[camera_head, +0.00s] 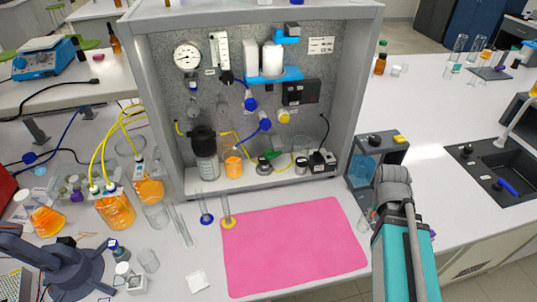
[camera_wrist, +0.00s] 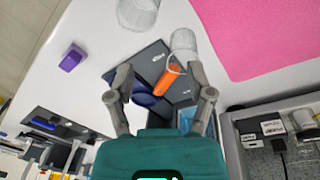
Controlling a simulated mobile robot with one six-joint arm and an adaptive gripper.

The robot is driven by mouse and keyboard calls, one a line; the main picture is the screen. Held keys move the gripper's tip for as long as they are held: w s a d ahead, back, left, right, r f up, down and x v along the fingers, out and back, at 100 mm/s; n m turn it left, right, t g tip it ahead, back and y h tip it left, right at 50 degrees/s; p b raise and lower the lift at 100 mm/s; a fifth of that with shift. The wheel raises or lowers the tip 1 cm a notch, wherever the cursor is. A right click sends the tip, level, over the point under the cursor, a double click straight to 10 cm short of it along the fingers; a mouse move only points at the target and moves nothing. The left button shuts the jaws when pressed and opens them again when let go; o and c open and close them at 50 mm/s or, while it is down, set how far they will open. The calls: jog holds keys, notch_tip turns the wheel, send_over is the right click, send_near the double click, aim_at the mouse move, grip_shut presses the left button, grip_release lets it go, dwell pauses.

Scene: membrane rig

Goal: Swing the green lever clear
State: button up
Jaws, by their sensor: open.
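My gripper (camera_wrist: 159,72) shows in the wrist view, with its two fingers spread apart and nothing held between them. It hangs over the bench beside the rig; in the head view its fingers are hidden behind my arm. In the head view the membrane rig (camera_head: 346,95) is a grey frame with a speckled back panel. Blue valve handles (camera_head: 250,103) and a yellow knob (camera_head: 283,116) show on it. A small green part (camera_head: 270,154) sits low on the rig, too small to identify as a lever. No green lever shows clearly in the wrist view.
Beneath my fingers lie a dark device (camera_wrist: 150,62) and an orange-handled item (camera_wrist: 167,79). Clear glass beakers (camera_wrist: 184,40) stand close by. A pink mat (camera_head: 295,245) lies clear before the rig. Tubes and orange flasks (camera_head: 116,210) crowd the left; a sink (camera_head: 497,170) is at right.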

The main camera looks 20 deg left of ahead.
jog(key=w+a+t+h+b, duration=0.1)
jog(key=w+a+t+h, duration=0.2)
jog(key=a, duration=0.6)
jog(key=t+y+b, duration=0.3)
jog(key=t, duration=0.7)
send_near(267, 153)
jog(key=r+v, duration=0.1)
jog(key=v, duration=0.3)
jog(key=shift+d+f, duration=0.15)
jog(key=b+x, duration=0.1)
jog(key=x, duration=0.3)
jog(key=b+x, duration=0.2)
jog(key=x, duration=0.2)
jog(key=b+x, duration=0.2)
jog(key=x, duration=0.2)
jog(key=shift+f, duration=0.3)
jog(key=shift+b+x, duration=0.3)
jog(key=shift+x, duration=0.5)
jog(key=shift+r, duration=0.1)
